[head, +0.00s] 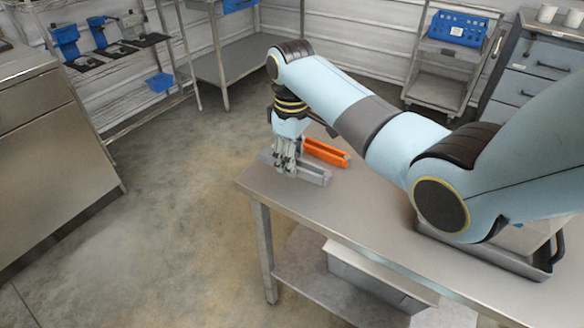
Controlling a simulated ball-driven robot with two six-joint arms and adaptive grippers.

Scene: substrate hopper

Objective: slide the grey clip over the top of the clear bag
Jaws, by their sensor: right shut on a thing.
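My right gripper (286,166) points down at the far left corner of the steel table, shut on the grey clip (313,175). The clip is a long grey channel-shaped piece at the table top; I cannot tell whether it touches the table. An orange clip (328,152) of similar shape lies just behind it on the table. I cannot make out the clear bag; my right arm covers much of the table. My left gripper is not in view.
The steel table (375,215) is bare in front of my arm. A metal tray (535,262) sits at its right end, partly behind my arm. A grey bin (375,280) is on the lower shelf. Open floor lies left, up to a steel cabinet (50,150).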

